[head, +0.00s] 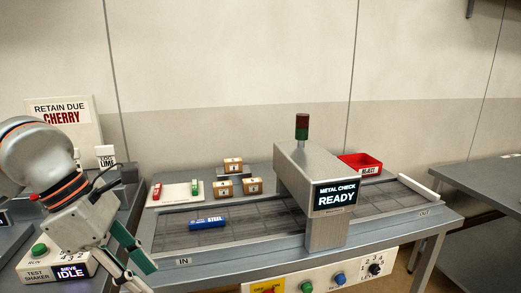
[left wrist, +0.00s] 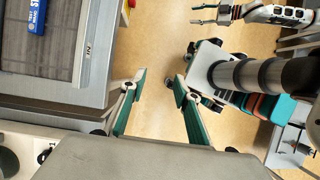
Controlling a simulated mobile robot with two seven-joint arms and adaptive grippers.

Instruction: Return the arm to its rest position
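My left arm comes in at the left of the head view, and its gripper (head: 148,277) hangs by the front left corner of the metal-check table. In the left wrist view the left gripper (left wrist: 160,82) has its two green-padded fingers spread wide, with only floor between them. It is open and empty. My right gripper (left wrist: 203,14) shows at the top of the left wrist view, away from the table, with its fingers apart and nothing between them. It is out of the head view.
The metal-check machine (head: 300,175) reads READY. A blue STEEL bar (head: 207,223) lies on its belt (head: 260,228). Small brown boxes (head: 223,187), a white tray (head: 175,194) and a red reject bin (head: 361,163) stand behind. The test shaker (head: 62,270) reads IDLE, close to my left arm.

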